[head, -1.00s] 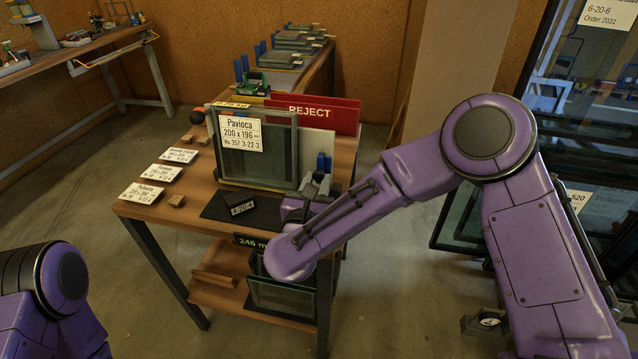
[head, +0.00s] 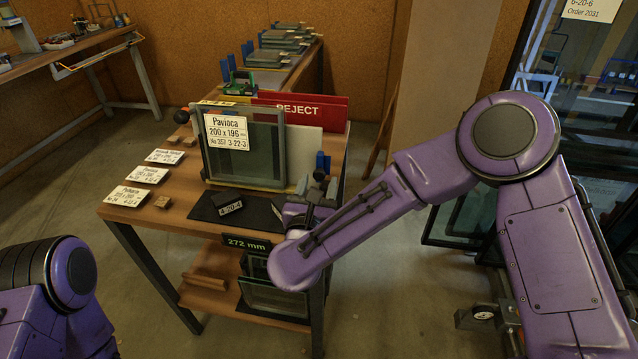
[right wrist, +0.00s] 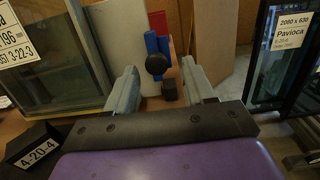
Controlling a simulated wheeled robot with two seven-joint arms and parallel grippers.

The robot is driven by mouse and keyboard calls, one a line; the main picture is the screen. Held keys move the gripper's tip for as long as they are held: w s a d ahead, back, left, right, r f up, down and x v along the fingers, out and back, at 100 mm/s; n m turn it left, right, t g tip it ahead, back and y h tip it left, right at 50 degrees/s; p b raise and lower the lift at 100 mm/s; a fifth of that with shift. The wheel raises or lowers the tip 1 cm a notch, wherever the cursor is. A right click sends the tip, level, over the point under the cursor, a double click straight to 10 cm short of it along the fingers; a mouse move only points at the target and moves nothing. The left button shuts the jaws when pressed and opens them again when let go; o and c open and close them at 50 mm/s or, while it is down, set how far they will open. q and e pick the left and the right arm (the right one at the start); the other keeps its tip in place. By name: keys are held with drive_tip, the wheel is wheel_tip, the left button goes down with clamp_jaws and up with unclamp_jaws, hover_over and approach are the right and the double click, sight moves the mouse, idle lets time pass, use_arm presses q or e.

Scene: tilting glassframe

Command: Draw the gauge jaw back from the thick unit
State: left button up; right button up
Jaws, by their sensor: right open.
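A framed glass unit (head: 245,160) labelled Pavioca, 200 x 196, stands upright on the table; it also shows at the left of the right wrist view (right wrist: 60,90). To its right is the gauge's blue part (head: 322,163), seen in the right wrist view as blue pieces (right wrist: 164,46) with a round black knob (right wrist: 157,64). My right gripper (head: 312,192) is beside the gauge, its fingers open. In the right wrist view the gripper (right wrist: 160,82) has the knob between and just beyond its fingertips. The display (head: 247,243) reads 272 mm. Jaw contact with the unit cannot be told. My left gripper is out of view.
A dark block marked 4-20-4 (head: 230,208) lies on a black mat (head: 262,214). Paper labels (head: 147,174) lie at the table's left. A red REJECT board (head: 300,112) stands behind the unit. Glass panels (head: 273,298) stand on the shelf below.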

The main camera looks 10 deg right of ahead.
drive_tip(key=b+v, duration=0.1)
drive_tip(key=v, duration=0.8)
drive_tip(key=shift+s, duration=0.25)
